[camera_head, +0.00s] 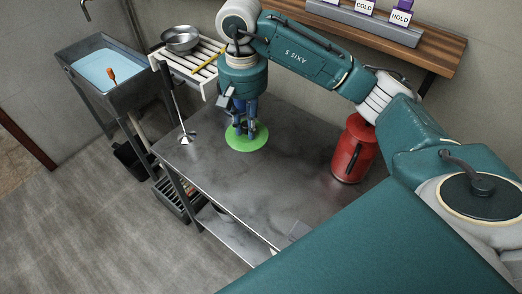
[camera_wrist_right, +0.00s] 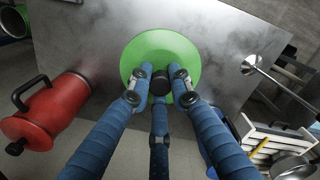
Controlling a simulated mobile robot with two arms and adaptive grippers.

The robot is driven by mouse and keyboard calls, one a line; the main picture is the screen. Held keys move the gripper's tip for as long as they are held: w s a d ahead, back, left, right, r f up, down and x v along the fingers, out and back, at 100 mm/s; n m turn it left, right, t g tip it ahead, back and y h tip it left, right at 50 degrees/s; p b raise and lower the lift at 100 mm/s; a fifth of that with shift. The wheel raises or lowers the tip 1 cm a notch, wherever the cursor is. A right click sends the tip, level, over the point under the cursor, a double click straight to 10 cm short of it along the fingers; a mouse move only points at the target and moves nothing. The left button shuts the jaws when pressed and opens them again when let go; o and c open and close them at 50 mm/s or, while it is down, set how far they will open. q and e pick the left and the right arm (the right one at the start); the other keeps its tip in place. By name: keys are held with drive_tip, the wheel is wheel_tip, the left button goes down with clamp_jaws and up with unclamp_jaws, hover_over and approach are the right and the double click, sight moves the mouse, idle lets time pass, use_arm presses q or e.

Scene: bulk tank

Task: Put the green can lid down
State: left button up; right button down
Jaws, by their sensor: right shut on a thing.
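The green can lid (camera_head: 246,141) is a flat round disc over the left part of the steel table. In the right wrist view the lid (camera_wrist_right: 160,45) lies at the fingertips, with a dark knob at its middle. My right gripper (camera_head: 243,125) points down over it. Its blue fingers (camera_wrist_right: 160,82) close around the knob from several sides. I cannot tell whether the lid touches the tabletop or hovers just above it. My left gripper is not in view.
A red can (camera_head: 355,148) stands on the steel table (camera_head: 240,185) at the right. A steel long-handled tool (camera_head: 178,105) is at the table's left edge. A slatted rack (camera_head: 190,65) with a metal bowl (camera_head: 180,39) and a sink (camera_head: 105,75) are farther left. The table's front middle is clear.

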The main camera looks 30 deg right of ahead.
sight(247, 134)
wheel_tip(247, 134, down, 5)
drive_tip(key=shift+s+r+p, duration=0.1)
drive_tip(key=shift+r+p, duration=0.1)
drive_tip(key=shift+p, duration=0.45)
wheel_tip(247, 134, down, 13)
drive_tip(key=p, duration=0.3)
drive_tip(key=shift+a+f, duration=0.15)
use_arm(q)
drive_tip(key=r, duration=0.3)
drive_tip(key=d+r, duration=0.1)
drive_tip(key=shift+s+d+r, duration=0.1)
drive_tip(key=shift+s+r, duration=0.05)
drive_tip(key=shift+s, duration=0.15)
use_arm(e)
drive_tip(key=shift+f, duration=0.15)
drive_tip(key=shift+f, duration=0.2)
drive_tip(key=c, duration=1.6)
unclamp_jaws()
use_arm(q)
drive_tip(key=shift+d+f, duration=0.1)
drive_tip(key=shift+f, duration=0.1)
use_arm(e)
drive_tip(key=shift+r, duration=0.15)
